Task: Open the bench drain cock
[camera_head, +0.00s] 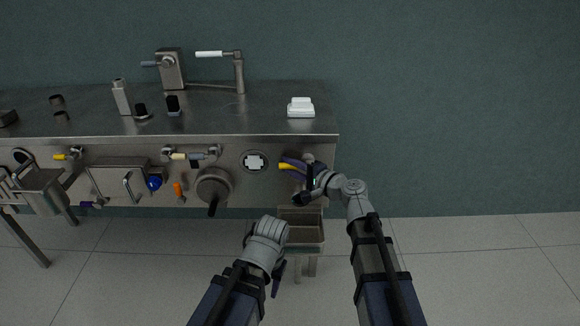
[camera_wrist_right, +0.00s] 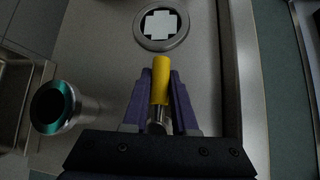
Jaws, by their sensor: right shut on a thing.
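The drain cock's yellow handle (camera_wrist_right: 161,80) sits between the purple fingers of my right gripper (camera_wrist_right: 158,100) in the right wrist view, its metal stem low between them. In the head view the yellow handle (camera_head: 288,166) shows at the right end of the bench front, with my right gripper (camera_head: 296,166) shut on it. A round metal pipe end with a teal inner rim (camera_wrist_right: 55,106) is left of the fingers in the wrist view. My left gripper (camera_head: 277,277) is low in the head view, apart from the bench; its jaw opening is hidden.
A round plate with a white cross (camera_head: 254,162) is left of the handle. An open bin (camera_head: 303,230) stands below it. A black-handled round fitting (camera_head: 213,186) and another yellow-handled valve (camera_head: 66,156) are farther left. A white block (camera_head: 300,107) lies on the bench top.

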